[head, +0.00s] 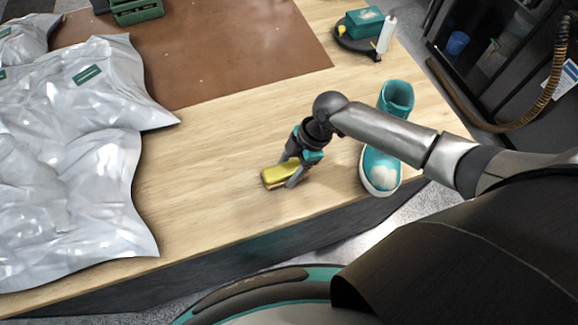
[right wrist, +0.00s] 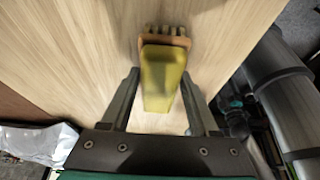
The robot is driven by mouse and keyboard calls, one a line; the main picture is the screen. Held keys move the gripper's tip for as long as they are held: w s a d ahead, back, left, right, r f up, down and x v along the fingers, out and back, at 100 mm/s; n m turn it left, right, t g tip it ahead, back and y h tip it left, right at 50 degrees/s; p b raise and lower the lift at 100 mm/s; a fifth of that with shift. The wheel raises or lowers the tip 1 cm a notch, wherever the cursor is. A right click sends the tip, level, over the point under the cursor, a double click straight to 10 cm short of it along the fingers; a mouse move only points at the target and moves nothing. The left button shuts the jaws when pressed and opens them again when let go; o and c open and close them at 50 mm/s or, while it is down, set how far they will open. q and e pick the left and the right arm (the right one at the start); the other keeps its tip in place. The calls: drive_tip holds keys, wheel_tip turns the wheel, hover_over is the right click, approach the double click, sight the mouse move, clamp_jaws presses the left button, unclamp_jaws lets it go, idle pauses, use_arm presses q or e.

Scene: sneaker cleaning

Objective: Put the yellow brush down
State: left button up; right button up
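The yellow brush (head: 281,174) is at the right part of the wooden tabletop, low over it or on it; I cannot tell whether it touches the wood. My right gripper (head: 290,170) points down with one finger on each side of the brush and is shut on it. In the right wrist view the brush (right wrist: 163,80) lies between the fingertips (right wrist: 160,72), its bristled end facing away. My left gripper is not in view.
A teal and white sneaker (head: 381,165) stands right of the gripper, under my right forearm. Silvery bags (head: 70,150) cover the left side. A brown mat (head: 230,45) lies behind. A round dark tray (head: 357,45) with a teal box is at the back right. Bare wood lies left of the brush.

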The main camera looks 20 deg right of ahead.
drive_tip(key=o, duration=0.4)
drive_tip(key=shift+r, duration=0.1)
drive_tip(key=shift+r, duration=0.2)
drive_tip(key=v, duration=1.1)
drive_tip(key=shift+d+r, duration=0.15)
drive_tip(key=shift+r, duration=0.25)
